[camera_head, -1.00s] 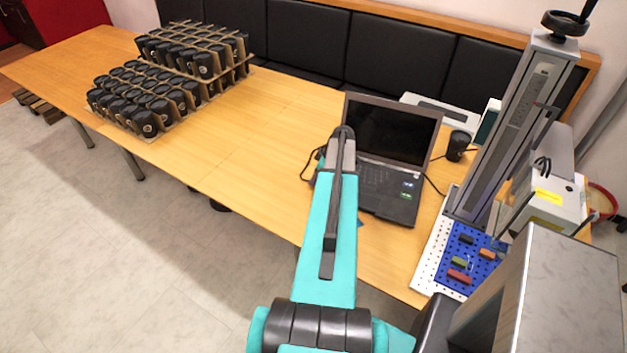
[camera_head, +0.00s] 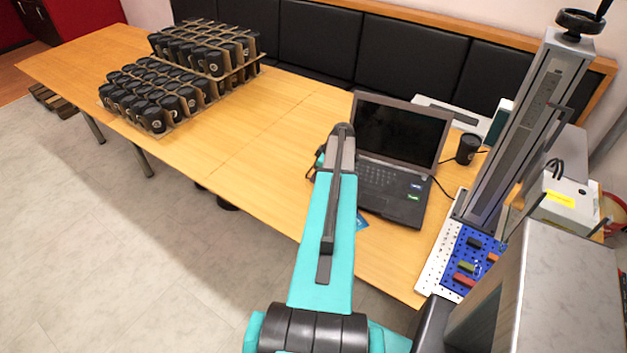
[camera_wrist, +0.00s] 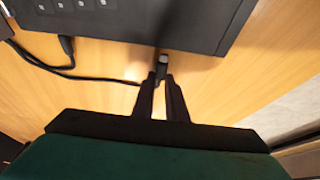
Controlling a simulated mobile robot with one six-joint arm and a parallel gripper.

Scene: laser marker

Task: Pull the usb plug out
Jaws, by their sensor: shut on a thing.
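The usb plug (camera_wrist: 161,71) is a small black plug with a pale metal end, in the middle of the wrist view. My gripper (camera_wrist: 160,80) is shut on its black body, one dark finger on each side. The metal end shows right at the side edge of the black laptop (camera_wrist: 150,20); I cannot tell whether its tip is still in the port. A thin black cable (camera_wrist: 110,79) runs left from the plug. In the head view the open laptop (camera_head: 400,130) stands on the table, and my arm hides the gripper and plug.
A second black cable (camera_wrist: 68,58) is plugged into the laptop. A black cup (camera_head: 467,150) and a tall marker column (camera_head: 525,130) stand to the right. A blue pegboard (camera_head: 470,258) is in front. Racks of black cups (camera_head: 160,95) stand far left; the wooden table (camera_head: 245,160) between is clear.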

